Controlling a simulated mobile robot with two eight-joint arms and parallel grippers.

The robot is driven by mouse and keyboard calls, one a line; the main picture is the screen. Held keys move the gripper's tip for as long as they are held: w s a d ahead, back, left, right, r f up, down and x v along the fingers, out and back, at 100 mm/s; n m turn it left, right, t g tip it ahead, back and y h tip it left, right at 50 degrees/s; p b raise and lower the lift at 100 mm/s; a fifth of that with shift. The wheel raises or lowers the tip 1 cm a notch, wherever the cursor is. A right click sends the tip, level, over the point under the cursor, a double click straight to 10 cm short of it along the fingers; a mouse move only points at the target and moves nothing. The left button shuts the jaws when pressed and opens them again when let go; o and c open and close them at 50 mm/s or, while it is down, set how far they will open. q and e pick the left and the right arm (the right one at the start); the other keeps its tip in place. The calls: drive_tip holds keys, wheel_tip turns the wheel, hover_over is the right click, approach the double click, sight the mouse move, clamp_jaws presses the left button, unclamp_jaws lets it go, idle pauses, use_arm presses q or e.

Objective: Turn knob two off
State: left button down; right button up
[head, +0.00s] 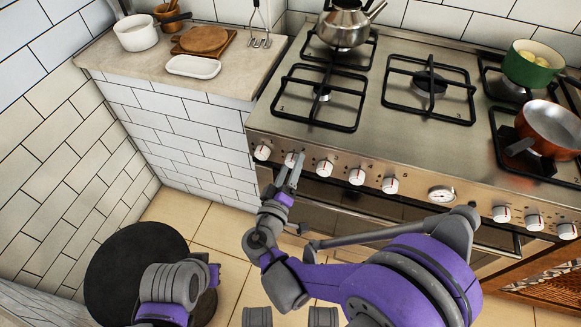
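A row of white knobs with red marks runs along the stove's front panel. Counting from the left, the second knob (291,159) is partly covered by my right gripper. My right gripper (292,162) is in front of the panel, its two grey fingers pointing up at that knob. The fingers are apart, with the knob showing between their tips. I cannot tell whether they touch it, and its mark is hard to read. My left arm shows at the lower left, but its gripper is not in view.
The first knob (262,152) and third knob (324,168) sit close on either side. A kettle (344,24), a green pot (531,65) and a copper-coloured pan (549,128) stand on the stove (385,125). A counter (130,66) holds dishes at left.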

drive_tip(key=v, duration=1)
drive_tip(key=shift+s+p, duration=0.35)
drive_tip(key=shift+s, duration=0.1)
drive_tip(key=shift+a, duration=0.1)
